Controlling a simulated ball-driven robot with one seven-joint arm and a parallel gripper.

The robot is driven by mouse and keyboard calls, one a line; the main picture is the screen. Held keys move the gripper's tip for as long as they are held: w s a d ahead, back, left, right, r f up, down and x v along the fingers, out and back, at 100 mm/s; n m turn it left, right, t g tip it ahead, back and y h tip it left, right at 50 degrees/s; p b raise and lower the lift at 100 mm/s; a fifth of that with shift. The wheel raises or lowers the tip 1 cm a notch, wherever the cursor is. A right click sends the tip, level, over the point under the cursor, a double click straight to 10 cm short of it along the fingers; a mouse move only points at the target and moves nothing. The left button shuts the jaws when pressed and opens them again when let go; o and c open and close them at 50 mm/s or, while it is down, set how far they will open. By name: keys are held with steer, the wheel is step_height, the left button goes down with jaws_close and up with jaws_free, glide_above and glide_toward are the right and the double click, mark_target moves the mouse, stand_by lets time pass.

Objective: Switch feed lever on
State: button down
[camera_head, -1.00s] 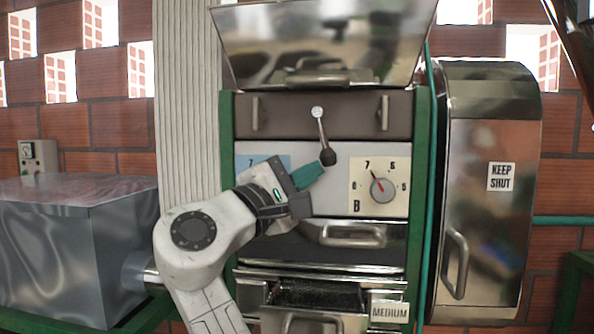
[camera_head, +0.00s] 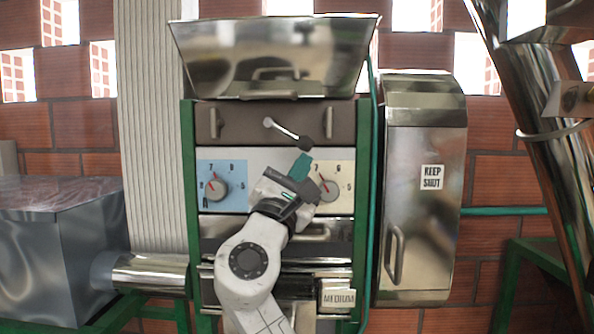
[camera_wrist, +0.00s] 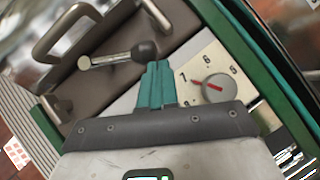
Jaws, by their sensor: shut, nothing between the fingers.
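The lever is a metal arm with a dark ball knob (camera_head: 305,143), pivoting on a round metal hub (camera_head: 268,122) on the machine's brown panel. In the head view it slants down to the right from the hub. It also shows in the wrist view, with the knob (camera_wrist: 144,51) just beyond my fingertips. My gripper (camera_head: 303,160) is shut and empty, its teal fingers just below the knob. In the wrist view my gripper (camera_wrist: 157,70) sits beside the knob; I cannot tell whether they touch.
A blue dial plate (camera_head: 232,169) is left of my gripper, and a cream dial plate (camera_head: 346,168) is partly behind it. Fixed handles (camera_head: 214,123) flank the lever. A hopper (camera_head: 270,60) is above. A steel cover marked "KEEP SHUT" (camera_head: 432,177) stands to the right.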

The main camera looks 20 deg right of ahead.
steer(key=shift+s+d+r, duration=0.1)
steer(key=shift+d+r, duration=0.1)
steer(key=shift+r, duration=0.1)
stand_by(0.4)
